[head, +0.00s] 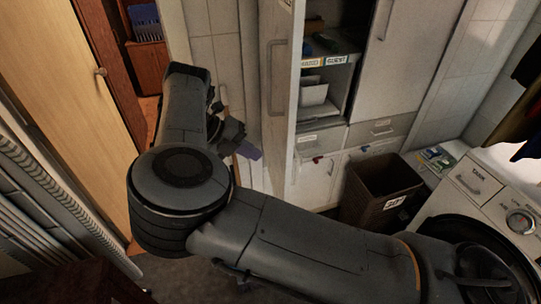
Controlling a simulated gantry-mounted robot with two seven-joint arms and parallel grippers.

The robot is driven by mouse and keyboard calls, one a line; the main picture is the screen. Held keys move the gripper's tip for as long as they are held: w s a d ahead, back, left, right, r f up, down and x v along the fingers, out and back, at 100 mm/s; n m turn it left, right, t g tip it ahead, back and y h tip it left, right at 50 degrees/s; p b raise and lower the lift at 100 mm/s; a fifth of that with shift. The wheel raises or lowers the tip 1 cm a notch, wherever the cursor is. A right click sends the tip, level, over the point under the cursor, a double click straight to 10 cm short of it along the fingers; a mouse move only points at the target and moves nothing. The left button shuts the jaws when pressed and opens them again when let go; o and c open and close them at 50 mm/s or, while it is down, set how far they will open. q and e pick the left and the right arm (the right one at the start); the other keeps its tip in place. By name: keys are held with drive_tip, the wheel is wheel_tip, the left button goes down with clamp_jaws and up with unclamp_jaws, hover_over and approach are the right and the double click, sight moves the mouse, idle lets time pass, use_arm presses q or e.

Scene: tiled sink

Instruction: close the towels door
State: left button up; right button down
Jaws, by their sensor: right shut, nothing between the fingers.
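A tall white cabinet stands in the middle of the head view. One narrow door (282,28) with a long vertical handle (272,76) stands open at the left of its shelves, seen at a steep angle. I cannot read a towels label on it, so I cannot be sure it is the towels door. My right arm comes in from the lower right and bends upward. My right gripper (243,146) is shut and empty, left of the open door and below its handle; I see no contact. My left gripper is not in view.
Open shelves (331,90) with small labels and a white box (314,95) show behind the door. A dark brown bin (381,188) and a washing machine (488,190) stand at the right. A wooden door (85,75) is at the left.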

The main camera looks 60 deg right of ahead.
sight(282, 158)
drive_tip(key=shift+s+d+f+p, duration=0.2)
drive_tip(key=shift+s+d+p, duration=0.15)
drive_tip(key=shift+s+d, duration=0.55)
drive_tip(key=shift+s+d+f+p, duration=0.25)
drive_tip(key=shift+s+d, duration=0.4)
drive_tip(key=shift+s, duration=0.45)
drive_tip(key=shift+s+d, duration=0.1)
